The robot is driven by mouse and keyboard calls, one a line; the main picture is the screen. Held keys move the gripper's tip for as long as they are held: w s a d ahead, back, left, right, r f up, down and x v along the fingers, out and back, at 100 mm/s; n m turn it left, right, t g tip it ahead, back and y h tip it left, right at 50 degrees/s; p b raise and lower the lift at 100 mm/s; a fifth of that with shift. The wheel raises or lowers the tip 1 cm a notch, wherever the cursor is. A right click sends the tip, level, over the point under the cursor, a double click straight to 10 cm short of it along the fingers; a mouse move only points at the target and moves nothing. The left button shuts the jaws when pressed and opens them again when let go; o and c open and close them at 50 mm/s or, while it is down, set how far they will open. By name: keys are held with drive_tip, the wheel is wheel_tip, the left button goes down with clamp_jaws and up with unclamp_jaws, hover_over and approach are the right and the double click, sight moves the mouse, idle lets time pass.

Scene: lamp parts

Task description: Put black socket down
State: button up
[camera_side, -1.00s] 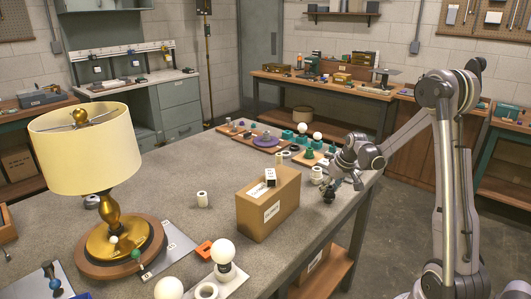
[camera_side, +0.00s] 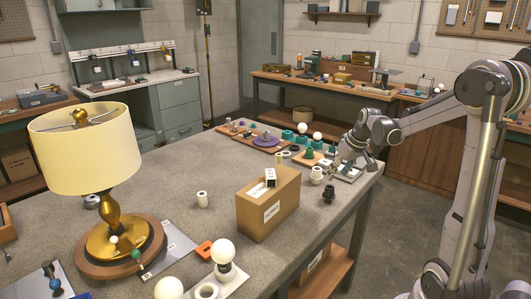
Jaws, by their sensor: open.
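The black socket (camera_side: 329,193) stands on the grey table top near its right edge, apart from my gripper. My gripper (camera_side: 342,164) is open, behind and slightly right of the socket, above a light plate (camera_side: 348,174) with small parts. The arm partly hides the plate. The fingertips are small in the picture, and I cannot tell whether they touch anything there.
A lamp (camera_side: 105,190) is at the left, and a white bulb (camera_side: 222,251) is in front.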

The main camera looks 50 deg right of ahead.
drive_tip(key=a+r+n+t, duration=0.1)
drive_tip(key=a+r, duration=0.2)
drive_tip(key=a, duration=0.5)
drive_tip(key=a+r+n, duration=0.1)
drive_tip(key=a+r, duration=0.2)
drive_tip(key=a, duration=0.5)
drive_tip(key=s+a+f+n+t+y, duration=0.1)
drive_tip(key=s+a, duration=0.2)
drive_tip(key=a, duration=0.4)
drive_tip(key=s+a+f+n+t, duration=0.1)
drive_tip(key=s+a, duration=0.2)
drive_tip(key=a, duration=0.4)
drive_tip(key=shift+s+a+f+n+y, duration=0.15)
drive_tip(key=shift+s+a+n+y, duration=0.15)
drive_tip(key=shift+s+a+y, duration=0.1)
